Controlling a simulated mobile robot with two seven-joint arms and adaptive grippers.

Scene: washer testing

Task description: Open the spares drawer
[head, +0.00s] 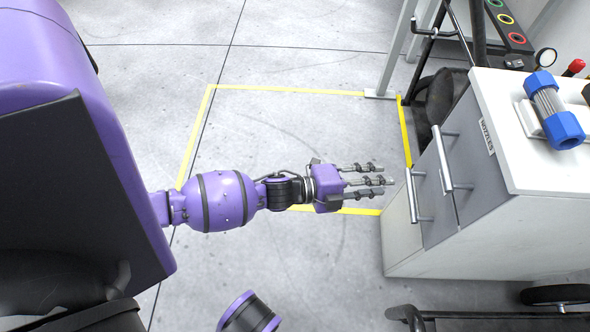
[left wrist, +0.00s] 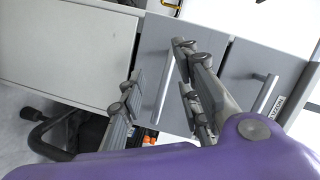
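A grey-fronted cabinet (head: 440,262) stands at the right in the head view. Its upper drawer (head: 470,165) carries a NOZZLES label and a bar handle (head: 446,158). The drawer below (head: 436,205) has its own bar handle (head: 412,196); I cannot read a spares label on it. Both drawers look shut. My left gripper (head: 384,180) is open and empty, its fingers pointing at the lower handle from a short distance. In the left wrist view the lower handle (left wrist: 163,90) appears between the spread fingers (left wrist: 160,62).
A blue-ended cylindrical part (head: 547,100) lies on the white cabinet top (head: 500,95). A metal frame post (head: 395,50) and a dark wheel (head: 447,97) stand behind the cabinet. Yellow floor tape (head: 285,89) marks clear floor around my left arm.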

